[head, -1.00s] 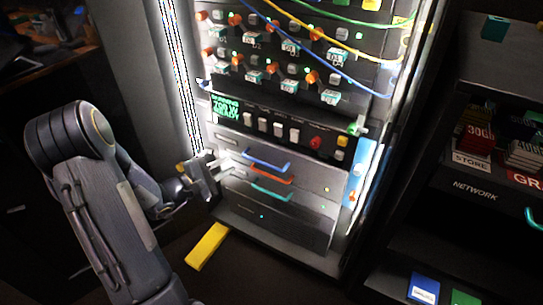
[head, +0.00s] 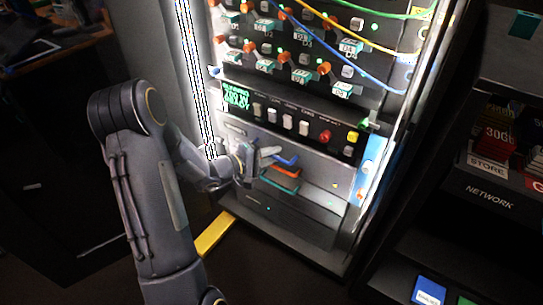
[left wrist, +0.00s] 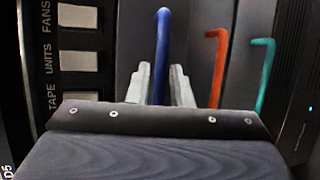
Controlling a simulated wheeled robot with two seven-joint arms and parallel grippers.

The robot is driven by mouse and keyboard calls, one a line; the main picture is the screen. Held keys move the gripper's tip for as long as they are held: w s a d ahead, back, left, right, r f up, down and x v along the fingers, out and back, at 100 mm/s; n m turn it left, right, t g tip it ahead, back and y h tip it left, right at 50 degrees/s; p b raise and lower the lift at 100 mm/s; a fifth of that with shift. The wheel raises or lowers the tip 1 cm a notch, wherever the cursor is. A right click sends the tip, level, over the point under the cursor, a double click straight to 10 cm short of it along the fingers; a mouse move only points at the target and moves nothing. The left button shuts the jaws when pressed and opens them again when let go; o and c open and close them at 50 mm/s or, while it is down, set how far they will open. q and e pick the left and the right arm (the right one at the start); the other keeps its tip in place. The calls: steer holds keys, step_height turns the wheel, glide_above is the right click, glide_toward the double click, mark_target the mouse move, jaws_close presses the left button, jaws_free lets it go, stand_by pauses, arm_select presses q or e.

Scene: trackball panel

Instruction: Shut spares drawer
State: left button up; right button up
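The rack's lower part holds drawers with a blue handle (head: 287,160), an orange handle (head: 283,181) below it and a teal handle below that. No readable label shows which drawer is the spares one. My left gripper (head: 266,156) is at the blue handle. In the left wrist view its two fingers (left wrist: 160,85) stand apart, one on each side of the blue handle (left wrist: 162,45), with narrow gaps showing. The orange handle (left wrist: 219,65) and teal handle (left wrist: 264,75) lie to the right, outside the fingers. My right gripper is not in view.
Above the drawers is a switch panel (head: 288,120) with white switches, and cables hang across the upper rack. A yellow strip (head: 214,234) lies at the rack's foot. A shelf unit (head: 484,190) marked NETWORK stands at the right.

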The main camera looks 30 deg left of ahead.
arm_select(q)
jaws_close()
steer(key=shift+w, duration=0.1)
steer(key=w+b, duration=0.1)
steer(key=w, duration=0.1)
steer(key=w+b, duration=0.1)
steer(key=shift+w+d+f, duration=0.15)
steer(key=shift+w+f, duration=0.05)
steer(key=shift+w, duration=0.15)
steer(key=shift+w+r, duration=0.15)
steer(key=shift+w, duration=0.05)
steer(key=shift+r, duration=0.1)
jaws_free()
